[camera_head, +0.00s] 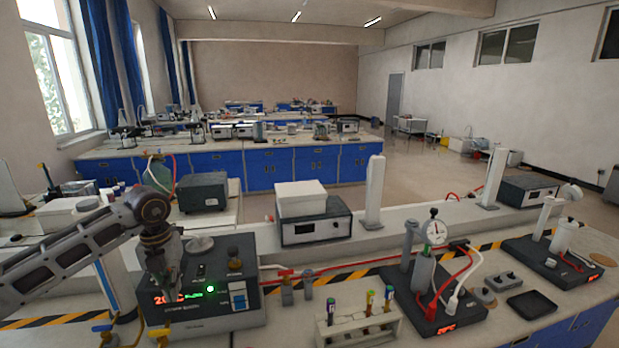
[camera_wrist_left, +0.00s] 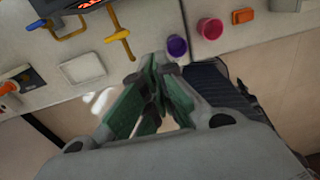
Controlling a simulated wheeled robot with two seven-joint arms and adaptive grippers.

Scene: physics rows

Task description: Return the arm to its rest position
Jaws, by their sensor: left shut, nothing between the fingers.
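My left arm comes in from the left in the head view, and its gripper (camera_head: 166,292) hangs down in front of a grey instrument box (camera_head: 215,312) with a red display and a lit green light. In the left wrist view the gripper (camera_wrist_left: 157,66) has its green-lined fingers together at the tips, with nothing between them. The fingertips show close to a purple knob (camera_wrist_left: 176,46) and a red knob (camera_wrist_left: 211,28) on a pale panel; I cannot tell whether they touch it. My right gripper is not in view.
A white rack (camera_head: 357,327) with several tubes stands right of the box. A dark stand with a round gauge (camera_head: 435,231) and red tubing is farther right. In the left wrist view, yellow handles (camera_wrist_left: 118,35) stick out from the panel. A black tray (camera_head: 531,304) lies far right.

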